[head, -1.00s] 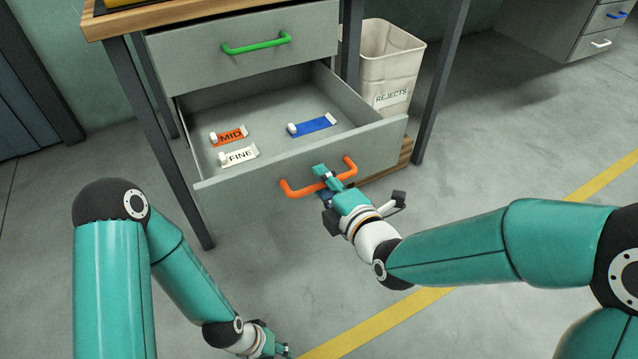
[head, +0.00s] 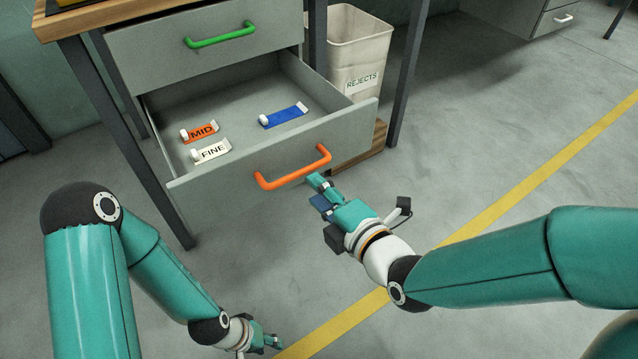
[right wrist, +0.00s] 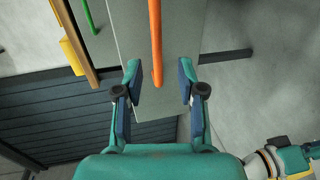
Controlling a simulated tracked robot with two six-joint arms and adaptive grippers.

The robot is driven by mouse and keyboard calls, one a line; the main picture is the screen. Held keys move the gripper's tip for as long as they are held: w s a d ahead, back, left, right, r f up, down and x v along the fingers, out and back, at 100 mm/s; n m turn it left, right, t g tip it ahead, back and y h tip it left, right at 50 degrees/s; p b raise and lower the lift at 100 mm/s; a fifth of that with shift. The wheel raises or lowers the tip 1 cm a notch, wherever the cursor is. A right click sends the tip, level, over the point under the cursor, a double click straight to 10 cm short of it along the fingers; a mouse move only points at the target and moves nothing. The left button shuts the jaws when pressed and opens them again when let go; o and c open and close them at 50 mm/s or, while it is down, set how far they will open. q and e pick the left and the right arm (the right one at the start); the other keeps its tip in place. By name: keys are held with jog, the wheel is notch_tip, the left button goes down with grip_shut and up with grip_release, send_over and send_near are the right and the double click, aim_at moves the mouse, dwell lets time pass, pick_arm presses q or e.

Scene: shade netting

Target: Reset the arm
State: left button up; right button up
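My right gripper (head: 322,192) is just in front of the orange handle (head: 294,168) of the open lower drawer (head: 240,178). In the right wrist view my right gripper (right wrist: 158,85) is open, its two fingers apart on either side of the lower end of the orange handle (right wrist: 156,45). It holds nothing. In the head view a small gap shows between the fingertips and the handle. My left gripper (head: 270,342) hangs low over the floor at the bottom of the head view, away from the drawer. It is too small to tell whether its fingers are open.
The drawer holds an orange MID tube (head: 201,132), a white FINE tube (head: 213,151) and a blue tube (head: 285,116). A shut drawer with a green handle (head: 221,36) is above. A REJECTS bin (head: 357,55) stands behind a table leg. The floor at right is clear.

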jog(key=d+f+m+g+h, duration=0.1)
jog(key=d+f+m, duration=0.15)
jog(key=f, duration=0.35)
jog(key=d+f+m+g+h+p, duration=0.1)
jog(key=d+f+h, duration=0.1)
jog(key=d+f, duration=0.3)
jog(key=d+f+m+g+h, duration=0.1)
jog(key=d+f+m+g, duration=0.1)
jog(key=f, duration=0.6)
jog(key=s+d+f+m+g, duration=0.2)
jog(key=s+f+m+g, duration=0.6)
jog(key=s+f+m, duration=1.05)
notch_tip(320, 180, up, 41)
jog(key=w+m+p, duration=0.2)
jog(key=p, duration=3.6)
jog(key=shift+d+r+m, duration=0.15)
jog(key=shift+m, duration=0.15)
